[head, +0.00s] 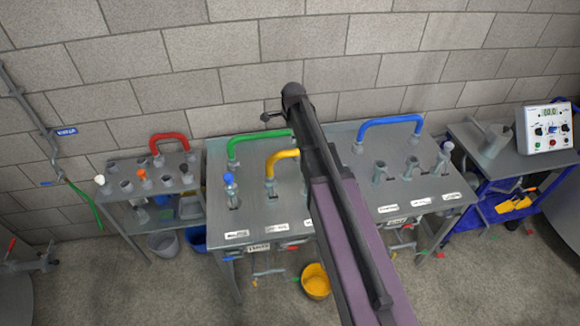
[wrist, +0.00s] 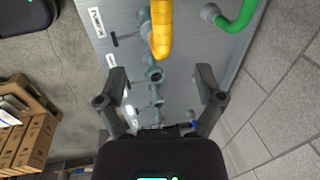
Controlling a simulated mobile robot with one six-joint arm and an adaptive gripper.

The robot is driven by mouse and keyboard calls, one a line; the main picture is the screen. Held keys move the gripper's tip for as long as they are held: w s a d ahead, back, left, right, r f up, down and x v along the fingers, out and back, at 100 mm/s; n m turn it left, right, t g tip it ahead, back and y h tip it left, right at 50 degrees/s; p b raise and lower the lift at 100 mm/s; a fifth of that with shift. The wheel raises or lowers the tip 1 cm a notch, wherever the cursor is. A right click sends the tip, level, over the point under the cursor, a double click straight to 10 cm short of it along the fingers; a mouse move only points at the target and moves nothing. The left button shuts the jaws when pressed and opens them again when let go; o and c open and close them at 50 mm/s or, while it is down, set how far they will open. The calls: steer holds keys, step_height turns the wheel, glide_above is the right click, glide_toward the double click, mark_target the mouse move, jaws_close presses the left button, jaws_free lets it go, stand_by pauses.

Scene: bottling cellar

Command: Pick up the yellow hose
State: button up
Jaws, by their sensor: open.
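The yellow hose (head: 283,155) is a curved piece on the metal bench (head: 222,160). Its left end meets the bench top at a grey fitting, and my arm hides its right part. In the wrist view, the yellow hose (wrist: 161,28) is at the top centre, beyond my fingertips and cut off by the frame edge. My gripper (wrist: 161,82) is open, with nothing between its fingers. Grey fittings in a row on the bench show between and beyond the fingers. In the head view, my arm reaches over the bench, and I cannot make out the gripper.
A green hose (head: 260,135) stands close behind the yellow one. A blue hose (head: 390,121) stands right of my arm, a red hose (head: 170,137) on the left stand. A blue-capped valve (head: 231,185) rises left of the yellow hose. A block wall stands behind.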

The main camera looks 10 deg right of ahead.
mark_target(290, 151)
steer(key=shift+w+f+b, duration=0.25)
steer(key=shift+f+b, duration=1.05)
steer(key=shift+f, duration=0.05)
steer(key=shift+w+f+b, duration=0.3)
steer(key=shift+f+b, duration=1.05)
steer(key=shift+w+f+b, duration=0.25)
steer(key=shift+f+b, duration=1.05)
steer(key=shift+f, duration=0.2)
steer(key=shift+w+f+b, duration=0.1)
steer(key=shift+f+b, duration=0.05)
steer(key=shift+b, duration=0.15)
steer(key=shift+w+d+f+b, duration=0.1)
steer(key=shift+w+f+b, duration=0.1)
steer(key=shift+f+b, duration=0.6)
steer(key=shift+w+a+f+b, duration=0.1)
steer(key=shift+w+f+b, duration=0.15)
steer(key=shift+f+b, duration=0.55)
steer(key=shift+w+d+f+b, duration=0.1)
steer(key=shift+w+f+b, duration=0.1)
steer(key=shift+f+b, duration=0.6)
jaws_close()
